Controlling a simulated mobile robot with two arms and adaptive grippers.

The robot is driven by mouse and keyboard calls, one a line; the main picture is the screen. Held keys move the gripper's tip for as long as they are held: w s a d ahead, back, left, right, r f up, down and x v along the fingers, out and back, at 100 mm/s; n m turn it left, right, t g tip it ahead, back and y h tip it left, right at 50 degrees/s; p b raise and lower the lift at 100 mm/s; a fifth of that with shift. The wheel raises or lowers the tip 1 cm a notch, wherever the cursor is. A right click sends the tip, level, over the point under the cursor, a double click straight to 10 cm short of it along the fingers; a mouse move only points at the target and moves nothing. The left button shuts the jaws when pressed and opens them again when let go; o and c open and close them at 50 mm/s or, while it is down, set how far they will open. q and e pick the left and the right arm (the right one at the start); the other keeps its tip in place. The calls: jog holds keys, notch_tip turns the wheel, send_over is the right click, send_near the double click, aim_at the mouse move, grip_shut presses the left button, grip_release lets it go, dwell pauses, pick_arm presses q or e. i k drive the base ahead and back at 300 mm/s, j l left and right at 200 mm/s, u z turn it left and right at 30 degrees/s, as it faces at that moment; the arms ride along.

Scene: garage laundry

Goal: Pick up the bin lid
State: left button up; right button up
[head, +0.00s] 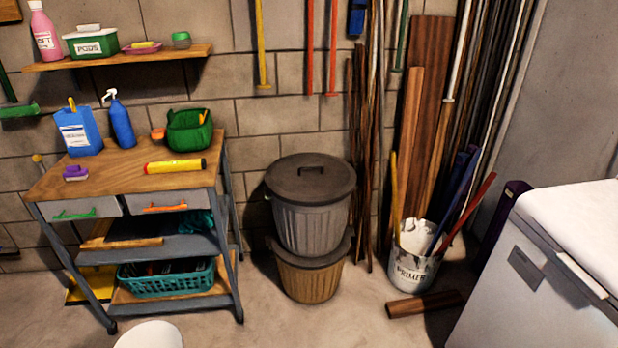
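A dark grey, round bin lid (305,179) with a raised handle on top lies on a ribbed grey bin (312,228). The bin stands near the block wall in the middle of the head view. It is stacked on a lower tan ribbed bin (309,280) with a dark rim. The lid's top and handle are unobstructed. Neither of my grippers shows in this view.
A wheeled workbench (125,175) with bottles stands left of the bins. Planks and poles lean on the wall to the right, behind a primer bucket (412,262). A white chest freezer (555,275) fills the lower right. Floor before the bins is clear.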

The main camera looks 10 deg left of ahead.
aim_at(301, 179)
jog(key=i+j+z, duration=0.1)
jog(key=i, duration=0.4)
jog(key=i+j+z, duration=0.15)
jog(key=i, duration=0.4)
